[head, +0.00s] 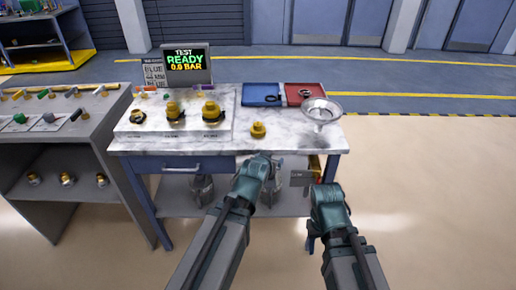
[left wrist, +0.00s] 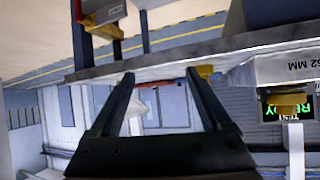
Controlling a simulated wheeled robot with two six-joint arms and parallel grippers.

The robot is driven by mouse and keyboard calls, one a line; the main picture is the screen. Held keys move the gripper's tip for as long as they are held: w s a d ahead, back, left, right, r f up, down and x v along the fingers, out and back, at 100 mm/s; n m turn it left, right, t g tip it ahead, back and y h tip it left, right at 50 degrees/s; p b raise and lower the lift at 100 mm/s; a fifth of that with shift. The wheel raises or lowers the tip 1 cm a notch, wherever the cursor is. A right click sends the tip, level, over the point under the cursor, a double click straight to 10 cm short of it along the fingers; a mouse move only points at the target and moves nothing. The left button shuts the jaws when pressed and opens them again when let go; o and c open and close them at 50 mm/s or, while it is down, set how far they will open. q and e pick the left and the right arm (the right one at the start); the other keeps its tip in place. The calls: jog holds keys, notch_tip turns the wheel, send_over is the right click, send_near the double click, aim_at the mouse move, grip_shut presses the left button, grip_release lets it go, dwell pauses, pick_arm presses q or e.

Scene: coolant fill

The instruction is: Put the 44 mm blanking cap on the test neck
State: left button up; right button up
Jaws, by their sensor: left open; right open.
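A loose yellow cap (head: 258,130) sits on the marble bench top in front of the trays; its size cannot be read. I cannot tell which is the test neck. My left gripper (head: 270,162) is in front of the bench's front edge, below the loose cap in the picture. In the left wrist view its jaws (left wrist: 162,88) are open and empty. My right gripper (head: 312,238) is lower right, off the bench, its fingers mostly hidden.
A display (head: 186,65) reads TEST READY 0.0 BAR. A blue tray (head: 262,96) and a red tray (head: 305,94) hold dark rings. A funnel (head: 321,110) stands at the right corner. A grey shelf unit (head: 62,150) stands left. Bench top around the loose cap is clear.

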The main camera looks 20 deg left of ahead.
aim_at(258, 128)
pick_arm(q)
jog(key=w+a+t+b, duration=0.1)
jog(key=a+b, duration=0.1)
jog(key=w+a+n+t+b, duration=0.1)
jog(key=a+t+b, duration=0.1)
jog(key=w+a+t+y+b, duration=0.1)
jog(key=a+t+b, duration=0.1)
jog(key=shift+w+a+f+b, duration=0.15)
jog(key=shift+w+f+b, duration=0.15)
jog(key=shift+b, duration=0.1)
jog(key=shift+a+r+t+b, duration=0.25)
jog(key=shift+a+t+b, duration=0.05)
jog(key=w, duration=0.6)
jog(key=w+a, duration=0.1)
jog(key=w, duration=0.1)
jog(key=shift+w+a+r+b, duration=0.1)
jog(key=shift+w+b, duration=0.2)
jog(key=shift+w, duration=0.1)
pick_arm(e)
notch_tip(258, 128, down, 11)
jog(key=w, duration=0.2)
jog(key=shift+r, duration=0.2)
